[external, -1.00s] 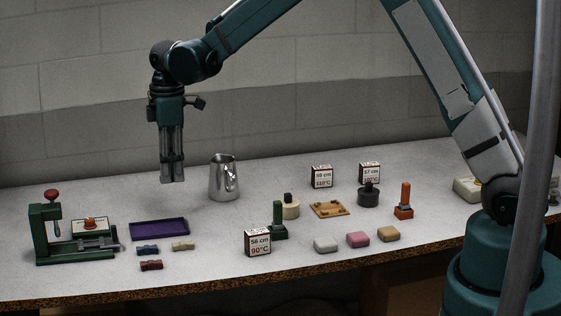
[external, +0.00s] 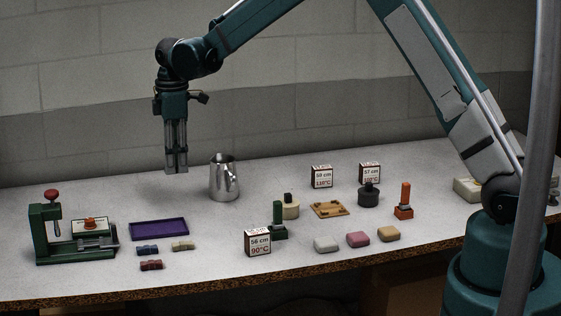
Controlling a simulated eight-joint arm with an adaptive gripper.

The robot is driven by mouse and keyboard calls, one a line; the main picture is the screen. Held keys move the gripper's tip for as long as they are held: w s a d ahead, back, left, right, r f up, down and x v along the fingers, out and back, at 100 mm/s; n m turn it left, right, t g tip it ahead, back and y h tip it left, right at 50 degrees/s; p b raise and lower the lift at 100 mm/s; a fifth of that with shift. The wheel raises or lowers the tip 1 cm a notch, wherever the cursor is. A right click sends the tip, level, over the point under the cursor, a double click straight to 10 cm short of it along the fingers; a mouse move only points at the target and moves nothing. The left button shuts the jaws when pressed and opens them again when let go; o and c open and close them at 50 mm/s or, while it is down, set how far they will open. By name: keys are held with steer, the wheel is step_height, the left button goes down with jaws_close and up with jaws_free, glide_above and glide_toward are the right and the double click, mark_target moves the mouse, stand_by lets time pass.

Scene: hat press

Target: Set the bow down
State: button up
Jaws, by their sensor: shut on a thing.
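My gripper (external: 176,168) points straight down in the air, left of the steel pitcher (external: 223,180) and above the back of the table. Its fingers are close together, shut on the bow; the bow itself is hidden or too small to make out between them. A blue bow (external: 148,249), a cream bow (external: 183,245) and a dark red bow (external: 151,265) lie on the table in front of the purple tray (external: 160,229). The tray looks empty.
A green press (external: 45,232) stands at the far left. Right of the pitcher are label boxes (external: 257,242), stamps (external: 279,220), a wooden tray (external: 329,209) and several soft blocks (external: 358,240). The table's back left is clear.

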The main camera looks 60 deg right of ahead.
glide_above(178, 204)
steer(key=shift+d+f, duration=0.1)
steer(key=shift+f, duration=2.55)
steer(key=shift+f, duration=0.1)
steer(key=shift+f, duration=1.8)
steer(key=shift+f+b, duration=0.1)
steer(key=shift+b, duration=0.25)
steer(key=o, duration=0.7)
steer(key=shift+c, duration=0.2)
steer(key=shift+o, duration=0.2)
step_height(178, 204, up, 12)
steer(key=shift+r+p, duration=0.15)
steer(key=shift+p, duration=0.25)
